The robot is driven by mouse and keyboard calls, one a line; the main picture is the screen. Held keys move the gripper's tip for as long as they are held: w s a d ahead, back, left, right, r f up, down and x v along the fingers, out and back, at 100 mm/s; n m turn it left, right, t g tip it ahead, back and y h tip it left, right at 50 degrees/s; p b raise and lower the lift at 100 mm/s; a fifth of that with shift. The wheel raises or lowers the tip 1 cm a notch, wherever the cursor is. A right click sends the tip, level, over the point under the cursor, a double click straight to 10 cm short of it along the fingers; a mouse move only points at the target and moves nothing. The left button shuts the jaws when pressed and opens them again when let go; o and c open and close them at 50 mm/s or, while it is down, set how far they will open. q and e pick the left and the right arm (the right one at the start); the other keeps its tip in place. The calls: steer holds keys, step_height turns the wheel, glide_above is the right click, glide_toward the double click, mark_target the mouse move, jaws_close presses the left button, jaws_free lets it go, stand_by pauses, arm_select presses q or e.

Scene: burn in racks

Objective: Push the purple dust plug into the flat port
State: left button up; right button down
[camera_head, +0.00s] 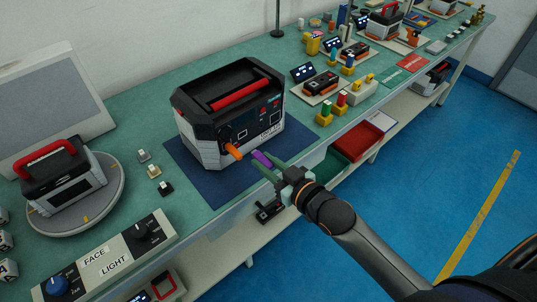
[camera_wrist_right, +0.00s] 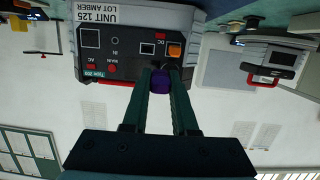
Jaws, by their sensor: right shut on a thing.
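My right gripper (camera_head: 272,170) is shut on the purple dust plug (camera_head: 262,158), in front of the unit with the red handle (camera_head: 210,140). In the right wrist view the plug (camera_wrist_right: 160,78) sits between the green fingertips, just short of the front panel (camera_wrist_right: 118,62) as seen there. An orange plug (camera_wrist_right: 175,50) sits in the panel, beside a small rectangular port (camera_wrist_right: 147,49). A larger square outline (camera_wrist_right: 90,37) is farther left. I cannot tell for sure which opening is the flat port, or whether the plug touches the panel. My left gripper is not in view.
The unit stands on a dark blue mat (camera_head: 190,185) on the green bench. A second unit (camera_head: 65,180) rests on a round turntable at left, near a FACE/LIGHT control box (camera_head: 110,255). Small devices and coloured blocks stand farther right. A red bin (camera_head: 355,142) is below the bench edge.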

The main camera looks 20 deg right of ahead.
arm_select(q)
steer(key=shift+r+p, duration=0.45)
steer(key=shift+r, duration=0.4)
arm_select(e)
steer(key=shift+y, duration=0.3)
steer(key=w+d+f, duration=0.2)
steer(key=shift+w+d+f, duration=0.2)
steer(key=shift+d+f, duration=0.05)
steer(key=shift+f, duration=0.15)
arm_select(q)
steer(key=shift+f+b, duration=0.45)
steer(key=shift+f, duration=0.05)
arm_select(e)
steer(key=shift+r+x, duration=0.2)
steer(key=shift+x, duration=0.75)
steer(key=shift+r+x, duration=0.15)
steer(key=shift+x, duration=0.75)
steer(key=shift+r+x, duration=0.2)
steer(key=shift+x, duration=0.75)
steer(key=shift+w+a, duration=0.1)
steer(key=c, duration=1.2)
jaws_free()
steer(key=shift+c, duration=0.2)
jaws_close()
